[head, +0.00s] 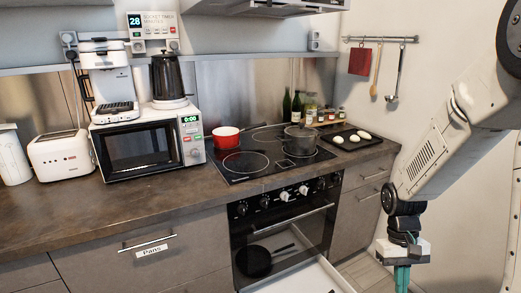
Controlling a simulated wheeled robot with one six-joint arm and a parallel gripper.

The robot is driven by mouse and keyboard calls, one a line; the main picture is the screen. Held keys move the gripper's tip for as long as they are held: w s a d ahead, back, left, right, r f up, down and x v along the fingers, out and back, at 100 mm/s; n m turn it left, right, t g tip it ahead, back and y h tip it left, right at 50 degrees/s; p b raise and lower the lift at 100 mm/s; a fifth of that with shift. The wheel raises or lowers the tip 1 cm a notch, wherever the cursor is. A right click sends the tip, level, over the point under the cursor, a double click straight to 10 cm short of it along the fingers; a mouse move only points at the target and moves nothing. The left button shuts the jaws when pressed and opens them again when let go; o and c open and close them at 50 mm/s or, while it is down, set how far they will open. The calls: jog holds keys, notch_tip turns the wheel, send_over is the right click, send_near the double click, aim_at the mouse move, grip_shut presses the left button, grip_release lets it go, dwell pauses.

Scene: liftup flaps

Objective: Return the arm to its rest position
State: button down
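My arm (440,150) reaches in from the upper right and bends downward in front of the right side of the counter. My gripper (402,280) is at the lower right, pointing down, with teal fingers that run off the bottom edge. The fingertips are hidden, so I cannot tell whether it is open or shut. No object shows in it. It appears apart from the cabinets and the oven (284,225).
A dark pan (257,261) shows in the oven area. A pale panel (312,277) juts out below it.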

jog(key=s+a+r+t, duration=0.3)
jog(key=s+r, duration=0.4)
jog(key=r, duration=0.4)
jog(key=s+a+r+n+t, duration=0.1)
jog(key=s+a+r+t, duration=0.2)
jog(key=s+a+r, duration=0.3)
notch_tip(320, 180, up, 6)
jog(key=shift+s+f, duration=0.25)
jog(key=shift+s, duration=0.35)
